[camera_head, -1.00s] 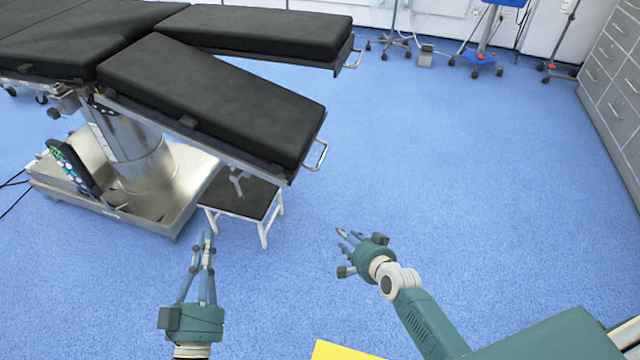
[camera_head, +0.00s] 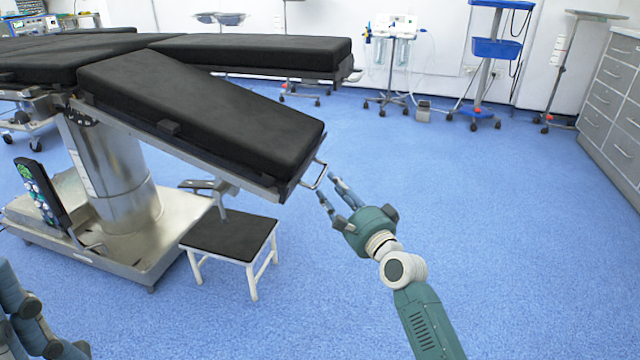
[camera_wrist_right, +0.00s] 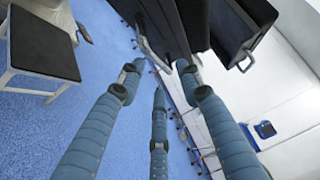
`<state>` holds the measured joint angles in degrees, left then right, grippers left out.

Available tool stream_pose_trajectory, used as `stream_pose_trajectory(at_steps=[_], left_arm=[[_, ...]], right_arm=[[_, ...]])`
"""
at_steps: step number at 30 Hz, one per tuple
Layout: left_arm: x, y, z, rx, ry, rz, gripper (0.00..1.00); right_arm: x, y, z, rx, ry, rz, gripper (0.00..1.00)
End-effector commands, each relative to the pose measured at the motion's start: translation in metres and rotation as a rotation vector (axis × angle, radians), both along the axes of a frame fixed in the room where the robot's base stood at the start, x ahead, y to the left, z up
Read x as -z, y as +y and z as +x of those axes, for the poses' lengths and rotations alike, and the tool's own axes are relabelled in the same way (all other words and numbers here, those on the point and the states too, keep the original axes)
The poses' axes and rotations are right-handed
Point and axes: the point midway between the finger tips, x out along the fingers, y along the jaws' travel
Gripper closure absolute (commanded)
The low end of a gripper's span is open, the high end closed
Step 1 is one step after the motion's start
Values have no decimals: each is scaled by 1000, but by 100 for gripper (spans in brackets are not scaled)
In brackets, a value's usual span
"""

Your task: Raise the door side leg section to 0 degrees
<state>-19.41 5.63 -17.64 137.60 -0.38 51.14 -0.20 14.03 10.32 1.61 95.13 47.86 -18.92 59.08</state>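The operating table's near black leg section (camera_head: 205,110) slopes down toward its free end in the head view. The other leg section (camera_head: 260,52) behind it looks about level. A metal loop handle (camera_head: 319,175) is at the lowered end. My right gripper (camera_head: 330,187) is open beside this handle, fingers pointing at it. In the right wrist view, the spread fingers (camera_wrist_right: 160,68) are empty, with the handle (camera_wrist_right: 150,52) just beyond them; contact cannot be told. My left gripper (camera_head: 35,325) is partly cut off at lower left, its opening unclear.
A step stool (camera_head: 230,240) stands below the lowered section, beside the table's metal base (camera_head: 135,245). A hand control (camera_head: 42,190) hangs by the column. Wheeled stands (camera_head: 485,75) and grey drawers (camera_head: 612,95) are at the back and right. Blue floor (camera_head: 490,220) at right is clear.

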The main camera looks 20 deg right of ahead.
Motion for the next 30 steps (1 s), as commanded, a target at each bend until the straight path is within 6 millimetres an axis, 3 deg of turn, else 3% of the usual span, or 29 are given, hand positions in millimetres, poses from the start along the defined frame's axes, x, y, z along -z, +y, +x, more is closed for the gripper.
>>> stream_pose_trajectory(at_steps=[2, 9, 22, 23, 28, 30], left_arm=[[6, 0, 1, 0, -8, 1, 100], [-2, -2, 3, -3, -58, 5, 100], [-7, 0, 4, -5, -72, 3, 100], [-7, 0, 4, -5, -72, 3, 100], [-7, 0, 4, -5, -72, 3, 100], [-7, 0, 4, -5, -72, 3, 100]], right_arm=[[0, 4, 17, -1, -3, 1, 65], [-1, 11, 53, -1, 0, 0, 65], [-3, 13, 65, -1, 2, -1, 65], [-3, 13, 65, -1, 2, -1, 67], [-3, 13, 65, -1, 2, -1, 100], [-4, 13, 64, -1, 2, -2, 100]])
